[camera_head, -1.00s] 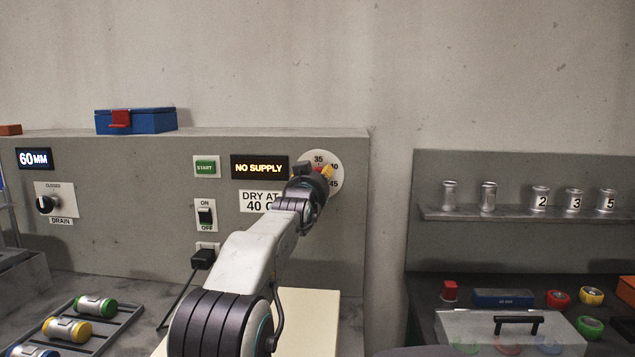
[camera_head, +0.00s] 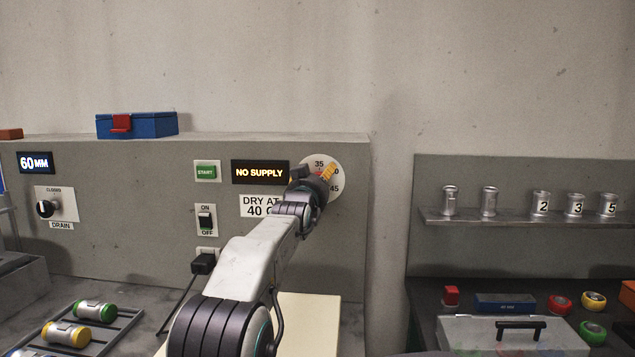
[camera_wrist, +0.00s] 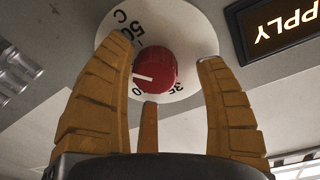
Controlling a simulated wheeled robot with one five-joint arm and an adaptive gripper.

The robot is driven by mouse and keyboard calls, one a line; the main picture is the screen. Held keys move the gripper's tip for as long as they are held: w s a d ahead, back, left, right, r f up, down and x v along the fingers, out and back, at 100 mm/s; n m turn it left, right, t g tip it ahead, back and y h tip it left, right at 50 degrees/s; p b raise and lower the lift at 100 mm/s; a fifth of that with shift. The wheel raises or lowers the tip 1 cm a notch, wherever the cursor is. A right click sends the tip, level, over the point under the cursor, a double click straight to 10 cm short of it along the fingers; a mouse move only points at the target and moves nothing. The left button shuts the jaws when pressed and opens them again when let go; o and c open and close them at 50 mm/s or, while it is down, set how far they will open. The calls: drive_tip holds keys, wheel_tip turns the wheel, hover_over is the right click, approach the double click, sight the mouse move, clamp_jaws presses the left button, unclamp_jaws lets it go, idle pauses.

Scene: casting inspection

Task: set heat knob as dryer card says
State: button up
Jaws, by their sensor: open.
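The red heat knob (camera_wrist: 155,68) sits on a round white dial (camera_wrist: 188,38) in the wrist view. Its white pointer line points left, toward a partly hidden number ending in 0; 35 and 50 show beside it. The dial (camera_head: 341,167) also shows in the head view, partly behind my gripper. The dryer card (camera_head: 257,205) reads "DRY AT 40 C", its right edge covered by my arm. My gripper (camera_wrist: 170,90) is open, with yellow fingers on both sides of the knob; visible gaps separate them from it in the picture.
A "NO SUPPLY" display (camera_head: 260,172), a START button (camera_head: 206,171) and an ON/OFF switch (camera_head: 206,217) are left of the dial. A blue box (camera_head: 137,125) stands on the panel top. A shelf (camera_head: 470,217) with metal cylinders is at right.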

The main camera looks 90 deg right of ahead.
drive_tip(key=shift+f, duration=0.15)
drive_tip(key=v, duration=1.2)
idle(0.3)
idle(0.4)
